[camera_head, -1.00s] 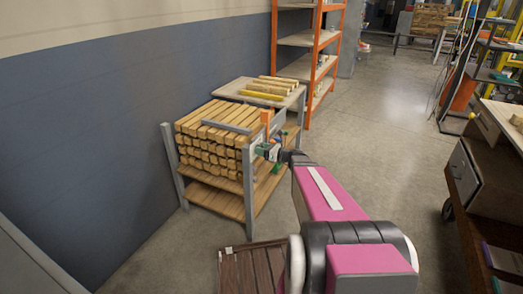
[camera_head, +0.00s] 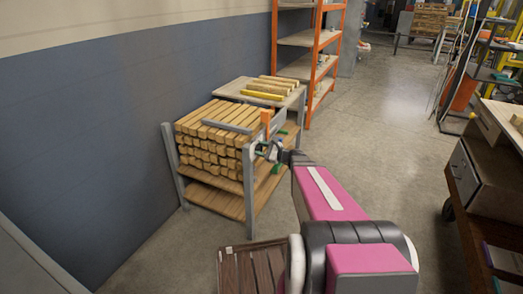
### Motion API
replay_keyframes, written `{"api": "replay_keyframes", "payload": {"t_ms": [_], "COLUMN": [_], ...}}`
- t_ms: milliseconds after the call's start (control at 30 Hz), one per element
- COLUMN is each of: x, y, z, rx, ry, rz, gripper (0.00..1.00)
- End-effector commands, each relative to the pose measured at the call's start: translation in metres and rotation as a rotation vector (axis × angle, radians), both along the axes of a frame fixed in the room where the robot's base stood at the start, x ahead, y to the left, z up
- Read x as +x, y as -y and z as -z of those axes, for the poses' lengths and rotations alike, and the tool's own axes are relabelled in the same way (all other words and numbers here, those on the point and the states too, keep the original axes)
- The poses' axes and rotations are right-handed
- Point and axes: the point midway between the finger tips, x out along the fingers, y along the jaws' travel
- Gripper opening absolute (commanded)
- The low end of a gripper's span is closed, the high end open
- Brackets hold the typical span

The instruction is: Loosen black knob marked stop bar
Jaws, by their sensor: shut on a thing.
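A rack (camera_head: 249,190) holds a stack of square wooden blanks (camera_head: 207,150) by the blue wall. A grey bar (camera_head: 227,127) lies across the top of the stack, and an orange piece (camera_head: 266,117) stands at the rack's near right corner. My gripper (camera_head: 262,149) is small in view, at the right side of the rack near that corner, at the end of my pink arm. It is shut at the rack's corner, where the black knob is hidden by the jaws and too small to make out. No marking can be read.
A side table (camera_head: 235,87) behind the rack carries several wooden bars (camera_head: 268,88). Orange shelving (camera_head: 314,50) stands further back. A workbench (camera_head: 480,170) is on the right. A slatted brown surface (camera_head: 250,268) is low in front. The floor between is clear.

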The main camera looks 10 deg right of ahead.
Motion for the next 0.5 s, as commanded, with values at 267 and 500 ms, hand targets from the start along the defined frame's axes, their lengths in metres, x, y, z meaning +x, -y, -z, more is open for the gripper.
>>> {"api": "replay_keyframes", "payload": {"t_ms": [267,500], "x": [-0.0013,-0.0018], "y": [-0.0002,-0.0005], "z": [0.0009,0.0017], "rx": [-0.154,-0.286], "ry": [0.211,0.391], "rz": [0.001,0.0], "gripper": [0.2,0.2]}}
